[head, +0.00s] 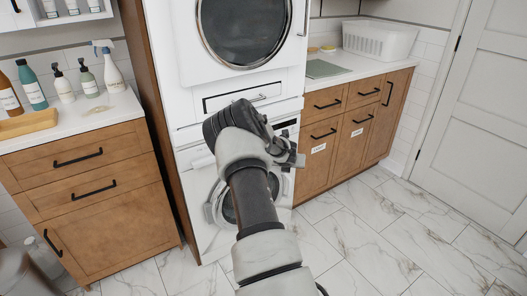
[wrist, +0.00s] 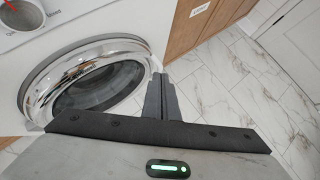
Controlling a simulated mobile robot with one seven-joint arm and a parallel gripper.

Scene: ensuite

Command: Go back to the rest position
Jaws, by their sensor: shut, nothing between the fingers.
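My gripper (wrist: 160,95) is shut and empty. In the wrist view its two fingers meet in front of the lower washing machine's round chrome-rimmed door (wrist: 95,85). In the head view my arm reaches forward to the stacked machines, and the gripper (head: 290,155) is at the height of the lower machine's control panel. My arm hides much of the lower machine (head: 208,225). I cannot tell whether the gripper touches it.
An upper machine (head: 190,50) sits above. Left is a wooden cabinet (head: 95,220) with several bottles on top. Right are wooden cabinets (head: 345,145) holding a white basket (head: 380,40). A white door (head: 480,120) is far right. The marble floor (head: 400,235) is clear.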

